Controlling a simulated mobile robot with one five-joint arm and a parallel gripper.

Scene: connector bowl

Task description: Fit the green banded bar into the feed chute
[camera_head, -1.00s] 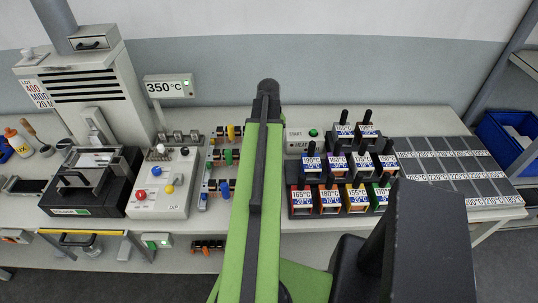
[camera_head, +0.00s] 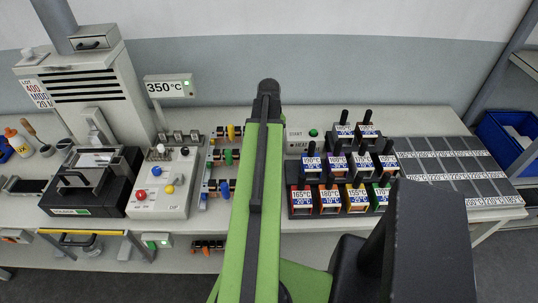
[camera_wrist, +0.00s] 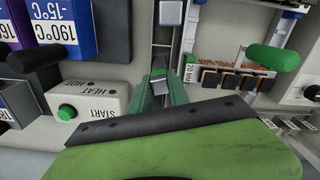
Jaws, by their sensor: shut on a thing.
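In the wrist view my gripper (camera_wrist: 172,78) is shut, pointing up the picture beside a narrow grey rail. Green shows between its fingers. I take this held piece (camera_wrist: 177,97) to be the green banded bar, but most of it is hidden and its bands cannot be made out. In the head view my green arm hides the gripper and what it holds. I cannot surely pick out the feed chute. A black device with a pale sloping top (camera_head: 96,160) stands at the left of the bench in the head view.
A green cylinder (camera_wrist: 272,57) lies by a rack marked 20 MM, right of my gripper. The START/HEAT box (camera_wrist: 85,108) is close on its left, with temperature blocks (camera_wrist: 70,25) beyond. A control box with coloured knobs (camera_head: 165,185) stands left of the racks.

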